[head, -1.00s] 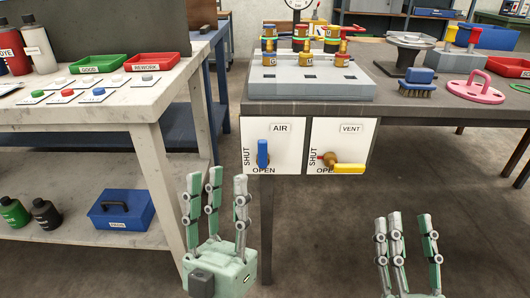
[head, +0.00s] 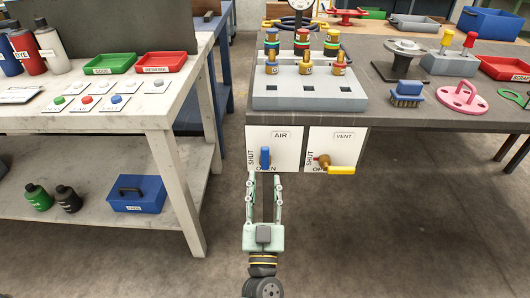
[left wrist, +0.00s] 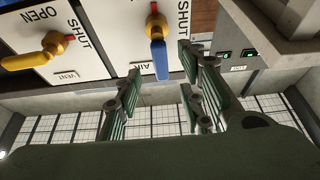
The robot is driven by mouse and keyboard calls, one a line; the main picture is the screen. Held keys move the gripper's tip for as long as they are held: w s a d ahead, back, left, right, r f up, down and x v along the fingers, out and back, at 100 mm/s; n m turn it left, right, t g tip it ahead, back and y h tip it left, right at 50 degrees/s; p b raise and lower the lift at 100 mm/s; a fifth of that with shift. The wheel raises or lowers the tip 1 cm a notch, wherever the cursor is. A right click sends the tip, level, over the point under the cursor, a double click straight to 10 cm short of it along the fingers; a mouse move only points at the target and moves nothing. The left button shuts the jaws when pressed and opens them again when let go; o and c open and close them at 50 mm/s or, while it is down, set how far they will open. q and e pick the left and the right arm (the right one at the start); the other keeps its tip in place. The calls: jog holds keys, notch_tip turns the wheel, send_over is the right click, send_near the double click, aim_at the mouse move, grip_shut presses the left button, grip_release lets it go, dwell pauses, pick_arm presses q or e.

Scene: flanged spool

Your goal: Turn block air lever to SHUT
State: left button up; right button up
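The AIR lever (head: 265,157) has a blue handle standing upright on a white panel (head: 286,160) at the table's front. In the left wrist view, which shows the panel upside down, the blue handle (left wrist: 160,58) points toward the AIR label and its small red end points the other way, toward the OPEN side. SHUT is printed at the panel's left in the head view. My left gripper (head: 265,180) is open and empty just below the lever, fingers upward. In the wrist view the handle appears between its fingers (left wrist: 158,85); I cannot tell whether they touch. My right gripper is out of view.
The VENT lever (head: 340,170), with a yellow handle pointing right, is close on the right. The dark tabletop (head: 420,118) above carries a grey block (head: 308,92), a brush (head: 406,93) and a pink disc (head: 463,97). A white workbench (head: 150,115) stands left. The floor below is clear.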

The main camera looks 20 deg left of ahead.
aim_at(265, 163)
pick_arm(q)
jog(key=x, duration=0.7)
jog(key=shift+w+a+r, duration=0.1)
jog(key=shift+w, duration=0.1)
grip_shut()
